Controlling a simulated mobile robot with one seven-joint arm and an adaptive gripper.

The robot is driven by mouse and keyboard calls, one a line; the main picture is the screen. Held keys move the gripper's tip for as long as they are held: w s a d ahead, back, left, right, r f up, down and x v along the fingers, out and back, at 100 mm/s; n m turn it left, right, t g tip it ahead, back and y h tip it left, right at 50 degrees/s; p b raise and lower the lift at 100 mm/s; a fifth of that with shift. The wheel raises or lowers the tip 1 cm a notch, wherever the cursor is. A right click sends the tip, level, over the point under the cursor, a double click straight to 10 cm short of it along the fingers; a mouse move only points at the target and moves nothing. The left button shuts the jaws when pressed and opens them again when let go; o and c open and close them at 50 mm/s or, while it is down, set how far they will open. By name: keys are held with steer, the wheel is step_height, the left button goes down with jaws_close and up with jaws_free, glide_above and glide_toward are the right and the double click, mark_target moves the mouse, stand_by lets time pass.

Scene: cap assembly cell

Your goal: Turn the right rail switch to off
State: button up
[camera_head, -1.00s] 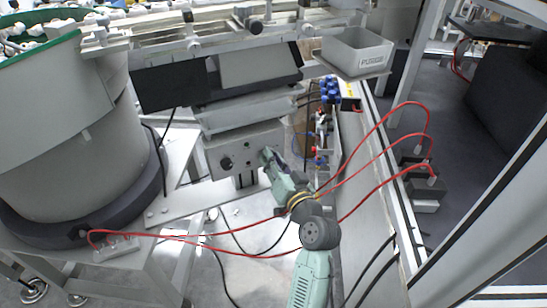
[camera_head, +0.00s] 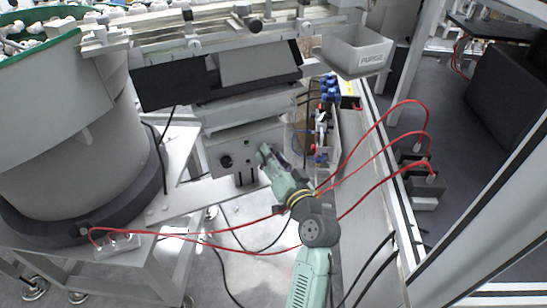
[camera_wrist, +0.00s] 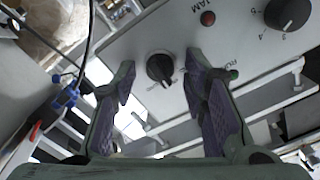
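The right rail switch (camera_wrist: 160,68) is a black round knob with a raised grip bar on the grey control panel. In the wrist view it shows between my gripper's (camera_wrist: 160,76) two purple-padded fingers, with a gap on each side; I cannot tell how far it lies beyond the fingertips. The bar slants slightly, and its label is too small or hidden to read. My gripper is open and empty. In the head view my gripper (camera_head: 264,152) is at the right part of the panel (camera_head: 242,139) and hides the right switch.
Another black knob (camera_wrist: 287,12) with a numbered scale, a red JAM light (camera_wrist: 208,18) and a green light (camera_wrist: 233,75) share the panel. The left knob also shows in the head view (camera_head: 226,162). Blue fittings (camera_wrist: 66,98) and cables are close by. Red hoses (camera_head: 380,122) arch at the right.

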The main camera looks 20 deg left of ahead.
steer(key=v, duration=0.7)
steer(key=shift+s+d, duration=0.2)
stand_by(0.6)
